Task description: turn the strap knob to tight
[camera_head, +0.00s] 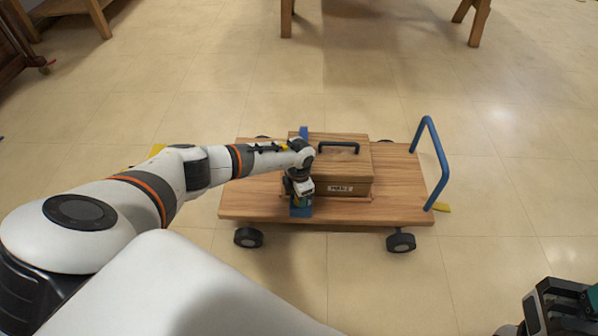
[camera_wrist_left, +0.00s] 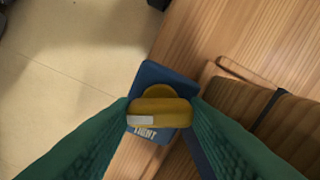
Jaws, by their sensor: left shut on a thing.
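The strap knob (camera_wrist_left: 160,112) is yellow with a white pointer mark at its left end. It sits on a blue plate (camera_wrist_left: 165,75) at the front end of the blue strap (camera_head: 304,132). The word TIGHT shows on the plate just below the knob in the left wrist view. My left gripper (camera_head: 300,192) reaches down at the cart's front side, with its green fingers shut on the knob from both sides. The knob is mostly hidden in the head view. My right gripper (camera_head: 560,305) is at the bottom right corner, away from the cart; its fingertips are not clear.
A wooden box (camera_head: 355,155) with a black handle and a label stands on the wooden cart (camera_head: 405,190), under the strap. The cart has black wheels and a blue push handle (camera_head: 435,160) at right. Tiled floor around it is mostly clear.

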